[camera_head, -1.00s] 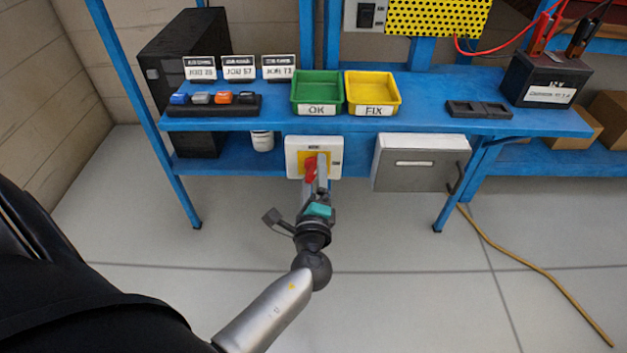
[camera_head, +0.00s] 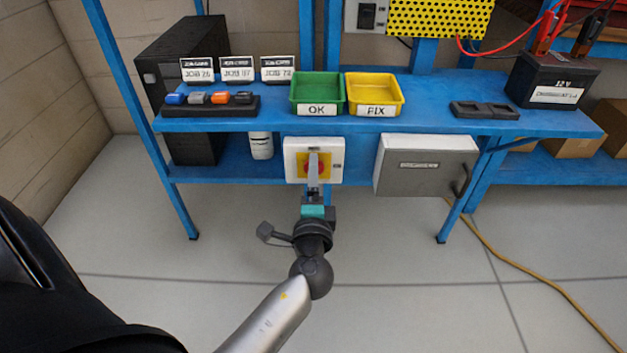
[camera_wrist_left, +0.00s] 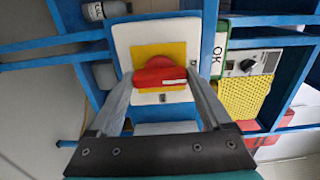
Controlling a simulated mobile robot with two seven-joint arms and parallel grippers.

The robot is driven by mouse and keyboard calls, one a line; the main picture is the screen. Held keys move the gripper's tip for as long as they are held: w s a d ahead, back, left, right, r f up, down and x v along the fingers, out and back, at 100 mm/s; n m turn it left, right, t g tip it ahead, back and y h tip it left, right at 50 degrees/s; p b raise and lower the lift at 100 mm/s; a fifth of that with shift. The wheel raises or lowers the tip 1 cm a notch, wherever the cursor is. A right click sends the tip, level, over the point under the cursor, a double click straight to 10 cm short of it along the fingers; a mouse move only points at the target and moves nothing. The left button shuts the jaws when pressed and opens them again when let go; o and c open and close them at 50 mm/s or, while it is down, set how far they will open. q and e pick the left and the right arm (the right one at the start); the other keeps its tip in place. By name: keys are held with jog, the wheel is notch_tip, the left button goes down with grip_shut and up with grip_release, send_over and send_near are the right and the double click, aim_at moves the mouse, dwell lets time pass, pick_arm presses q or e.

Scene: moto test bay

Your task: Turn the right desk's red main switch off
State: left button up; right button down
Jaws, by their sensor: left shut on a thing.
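The red main switch (camera_wrist_left: 160,75) is a red handle on a yellow plate in a white box (camera_head: 292,174) below the front edge of the blue bench. My left gripper (camera_head: 313,164) is in front of it, its fingers covering most of the red in the head view. In the left wrist view the handle lies across the picture between my left gripper's two fingertips (camera_wrist_left: 161,82), and the gripper is shut on it. The switch's position marks are too small to read. My right gripper is in neither view.
A grey cabinet (camera_head: 425,167) hangs right of the switch. Open floor lies in front.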

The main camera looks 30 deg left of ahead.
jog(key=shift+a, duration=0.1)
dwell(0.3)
pick_arm(q)
jog(key=o, duration=1.2)
jog(key=shift+c, duration=0.2)
jog(key=p+v, duration=0.1)
jog(key=v, duration=1.4)
jog(key=shift+s, duration=0.2)
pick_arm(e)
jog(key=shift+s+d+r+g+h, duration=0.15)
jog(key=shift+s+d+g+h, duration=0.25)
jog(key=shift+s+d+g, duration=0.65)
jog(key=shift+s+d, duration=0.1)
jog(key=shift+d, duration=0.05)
